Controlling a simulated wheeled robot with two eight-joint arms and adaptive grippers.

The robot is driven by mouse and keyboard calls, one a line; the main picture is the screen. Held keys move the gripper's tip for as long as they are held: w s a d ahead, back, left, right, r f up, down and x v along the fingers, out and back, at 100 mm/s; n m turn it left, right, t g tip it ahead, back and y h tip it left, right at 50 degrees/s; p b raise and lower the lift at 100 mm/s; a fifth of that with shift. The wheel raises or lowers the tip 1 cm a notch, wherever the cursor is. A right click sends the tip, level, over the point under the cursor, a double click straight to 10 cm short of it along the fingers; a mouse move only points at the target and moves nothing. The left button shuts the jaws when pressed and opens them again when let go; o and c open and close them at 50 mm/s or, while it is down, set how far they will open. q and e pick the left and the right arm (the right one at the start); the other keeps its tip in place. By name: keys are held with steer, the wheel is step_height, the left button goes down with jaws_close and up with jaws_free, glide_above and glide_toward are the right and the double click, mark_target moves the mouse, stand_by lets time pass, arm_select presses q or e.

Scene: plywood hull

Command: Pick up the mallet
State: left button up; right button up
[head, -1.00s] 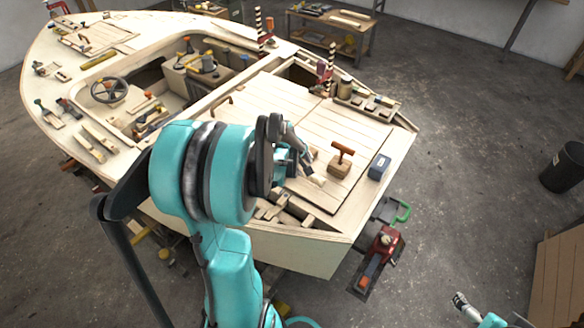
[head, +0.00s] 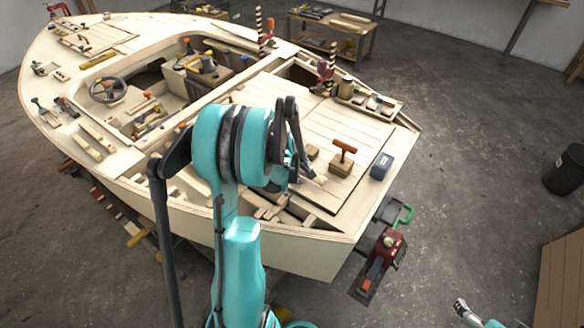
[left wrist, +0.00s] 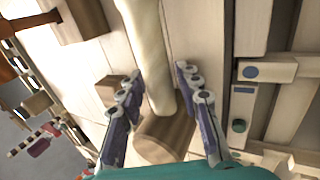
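The mallet has a pale handle and a brown wooden head. In the left wrist view its handle (left wrist: 150,50) runs between the two fingers of my left gripper (left wrist: 158,78), and its head (left wrist: 163,140) lies nearer the palm. The fingers are spread on either side with gaps showing, so the gripper is open. In the head view only a pale end of the mallet (head: 318,181) shows beside my left gripper (head: 303,165); my arm hides the rest. My right gripper (head: 463,308) is low at the right, far from the mallet, too small to read.
A block with a brown T-shaped handle (head: 342,160), a small wooden block (head: 312,151) and a dark blue box (head: 381,166) sit close by on the boat's deck (head: 345,120). Wooden framing pieces lie near the hull's edge. A red tool (head: 385,248) is beside the hull.

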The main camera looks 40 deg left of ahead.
arm_select(q)
steer(key=shift+r, duration=0.1)
jaws_close()
steer(key=shift+r, duration=0.1)
